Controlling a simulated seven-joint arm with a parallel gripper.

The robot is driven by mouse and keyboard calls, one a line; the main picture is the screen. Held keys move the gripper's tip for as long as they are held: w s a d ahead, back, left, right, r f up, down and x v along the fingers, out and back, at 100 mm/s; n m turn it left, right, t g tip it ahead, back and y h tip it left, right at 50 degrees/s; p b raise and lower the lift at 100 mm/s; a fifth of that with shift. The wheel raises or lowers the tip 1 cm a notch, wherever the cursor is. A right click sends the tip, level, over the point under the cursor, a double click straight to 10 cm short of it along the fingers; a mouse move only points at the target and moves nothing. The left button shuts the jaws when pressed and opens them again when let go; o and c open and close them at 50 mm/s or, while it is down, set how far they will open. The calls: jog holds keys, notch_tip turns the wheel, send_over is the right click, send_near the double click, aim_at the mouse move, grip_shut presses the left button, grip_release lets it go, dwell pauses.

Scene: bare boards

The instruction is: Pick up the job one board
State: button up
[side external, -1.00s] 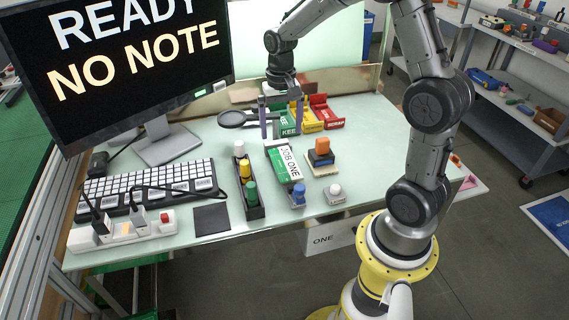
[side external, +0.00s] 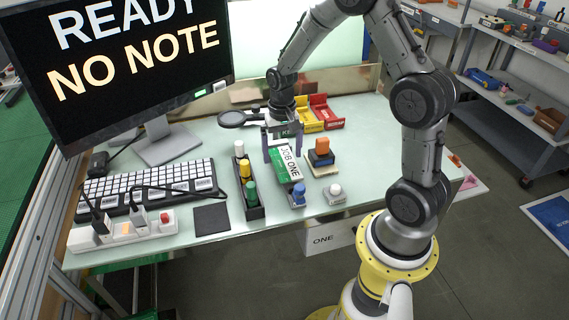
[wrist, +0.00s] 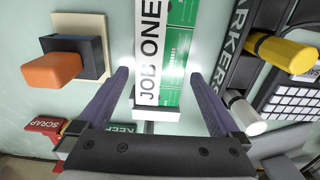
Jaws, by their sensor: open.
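The job one board (side external: 285,165) is a green circuit board with a white strip reading "JOB ONE", lying on the table in the side view. In the wrist view the board (wrist: 177,60) shows between my fingers, with a white block at its near end. My gripper (side external: 282,148) points down over the board's far end, fingers spread to either side. In the wrist view my gripper (wrist: 159,75) is open with a gap on both sides of the board. I cannot tell how high the fingertips are above the table.
An orange-topped block (side external: 322,147) on a pale pad stands right of the board. A marker tray (side external: 247,185) stands left of it. Blue (side external: 299,193) and white (side external: 336,192) knobbed pieces sit nearby. Yellow (side external: 309,122) and red (side external: 325,113) bins are behind.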

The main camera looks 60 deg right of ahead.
jog(key=c, duration=1.3)
jog(key=shift+r, duration=0.15)
